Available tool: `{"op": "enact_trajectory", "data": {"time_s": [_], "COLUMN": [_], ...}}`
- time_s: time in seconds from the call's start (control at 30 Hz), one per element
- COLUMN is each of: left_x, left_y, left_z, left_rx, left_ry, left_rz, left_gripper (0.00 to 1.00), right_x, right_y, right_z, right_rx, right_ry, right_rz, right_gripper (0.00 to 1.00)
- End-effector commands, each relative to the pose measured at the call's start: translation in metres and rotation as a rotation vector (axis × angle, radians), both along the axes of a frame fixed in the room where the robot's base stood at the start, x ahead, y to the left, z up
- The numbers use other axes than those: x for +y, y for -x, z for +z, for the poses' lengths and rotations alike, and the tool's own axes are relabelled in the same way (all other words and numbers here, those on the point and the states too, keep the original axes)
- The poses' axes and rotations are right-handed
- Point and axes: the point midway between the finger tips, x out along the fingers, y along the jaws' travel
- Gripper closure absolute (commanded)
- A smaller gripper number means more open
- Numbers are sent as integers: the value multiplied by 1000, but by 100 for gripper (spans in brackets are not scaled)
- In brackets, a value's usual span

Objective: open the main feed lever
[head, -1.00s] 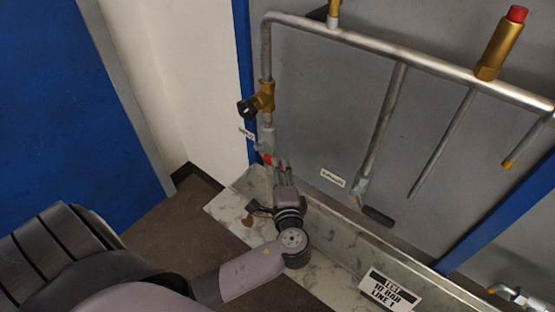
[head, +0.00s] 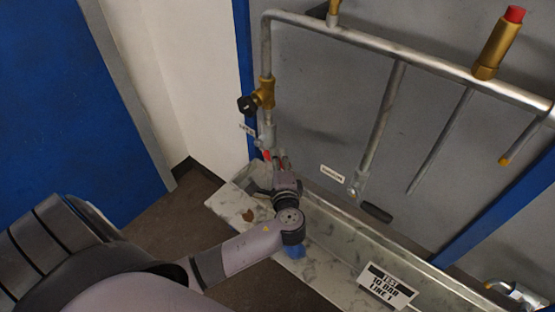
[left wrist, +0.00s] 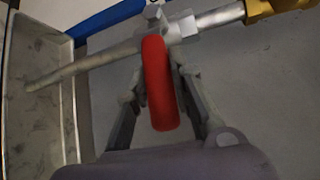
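The main feed lever is a red handle (left wrist: 160,85) on a grey valve body (left wrist: 178,27) in the left wrist view. It sticks out across the pipe toward my wrist camera. My left gripper (left wrist: 159,78) has one finger on each side of it, with the fingertips close against its sides; it looks shut on the lever. In the head view my left gripper (head: 279,160) is at the low end of the left vertical pipe, and only a little of the red lever (head: 266,155) shows beside the fingers. My right gripper is not in view.
A brass valve with a black knob (head: 262,95) sits above on the same pipe. A marbled trough (head: 345,238) with a black-and-white sign (head: 386,285) runs below. A grey panel (head: 330,110) stands behind the pipes. A red-capped brass fitting (head: 498,45) is at upper right.

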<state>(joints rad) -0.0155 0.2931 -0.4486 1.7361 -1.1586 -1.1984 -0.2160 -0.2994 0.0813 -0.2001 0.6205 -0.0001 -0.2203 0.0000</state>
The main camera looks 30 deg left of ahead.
Motion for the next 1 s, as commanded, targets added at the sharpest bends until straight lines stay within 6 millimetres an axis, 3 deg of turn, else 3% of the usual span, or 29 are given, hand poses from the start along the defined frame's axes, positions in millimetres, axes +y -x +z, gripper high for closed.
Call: {"op": "enact_trajectory", "data": {"time_s": [0.27,0.77,1.0], "left_x": [0,0,0], "left_y": [0,0,1], "left_z": [0,-1,-9], "left_rx": [1,1,-1], "left_ry": [1,2,-37], "left_rz": [0,0,1], "left_gripper": [100,100,100], "right_x": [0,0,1], "right_y": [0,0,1], "right_z": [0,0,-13], "right_rx": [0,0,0], "right_ry": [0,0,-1], "right_rz": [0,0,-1], "right_gripper": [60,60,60]}}
